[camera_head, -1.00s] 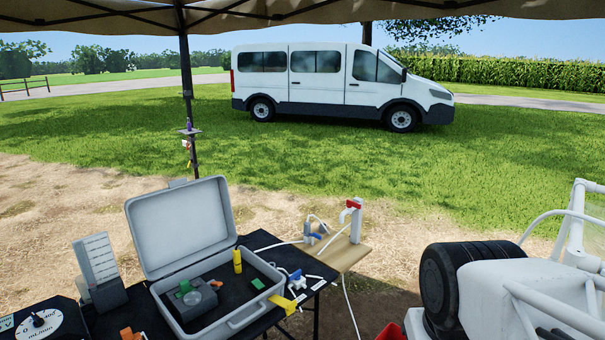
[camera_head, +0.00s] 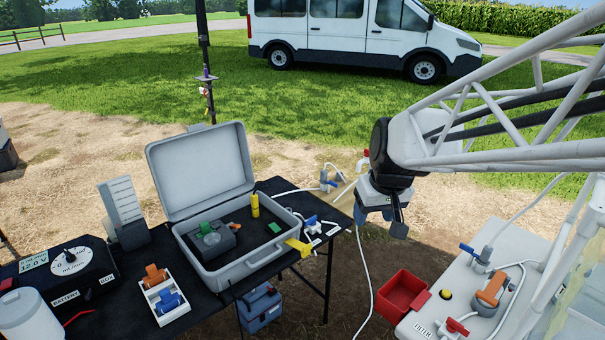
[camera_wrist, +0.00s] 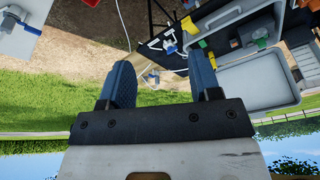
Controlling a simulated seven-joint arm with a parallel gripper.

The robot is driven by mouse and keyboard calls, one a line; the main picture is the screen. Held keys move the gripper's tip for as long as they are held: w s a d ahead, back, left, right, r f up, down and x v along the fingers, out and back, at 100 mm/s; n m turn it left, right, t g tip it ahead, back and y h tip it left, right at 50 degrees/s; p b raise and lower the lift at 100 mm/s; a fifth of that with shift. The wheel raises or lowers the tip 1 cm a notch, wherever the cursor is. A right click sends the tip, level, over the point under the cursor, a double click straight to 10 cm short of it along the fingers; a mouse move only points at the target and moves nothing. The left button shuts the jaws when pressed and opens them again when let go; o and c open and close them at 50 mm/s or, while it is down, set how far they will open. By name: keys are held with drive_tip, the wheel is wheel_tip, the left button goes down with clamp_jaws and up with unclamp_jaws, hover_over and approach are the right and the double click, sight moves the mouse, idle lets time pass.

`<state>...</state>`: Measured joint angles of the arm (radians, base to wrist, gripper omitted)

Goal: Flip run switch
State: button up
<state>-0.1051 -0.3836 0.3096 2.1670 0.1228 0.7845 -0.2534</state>
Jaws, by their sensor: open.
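I cannot make out a run switch for certain. The dark battery box (camera_head: 85,284) stands at the left end of the black table, with a white dial (camera_head: 70,256) and a 12.0 V display (camera_head: 33,262) on top. My gripper (camera_head: 382,220) hangs in the air right of the table, far from the box. In the wrist view my gripper (camera_wrist: 163,82) is open, with nothing between its two blue-grey fingers.
An open grey case (camera_head: 232,268) stands mid-table, its lid raised. A white tray (camera_head: 164,301) with orange and blue clips and a white jar (camera_head: 28,318) are near the front. A red bin (camera_head: 402,294) and white filter bench (camera_head: 470,285) are at right.

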drive_tip(key=w+a+f+n, duration=0.1)
drive_tip(key=w+a+f, duration=0.15)
drive_tip(key=w, duration=0.25)
drive_tip(key=w+a+f+n, duration=0.1)
drive_tip(key=w+a+f, duration=0.15)
drive_tip(key=w, duration=0.35)
drive_tip(key=n+y, duration=0.2)
drive_tip(key=n, duration=0.2)
approach(277, 230)
drive_tip(key=shift+a+f, duration=0.1)
drive_tip(key=shift+a, duration=0.05)
drive_tip(key=shift+f, duration=0.1)
drive_tip(key=shift+x, duration=3.8)
drive_tip(key=shift+c, duration=0.3)
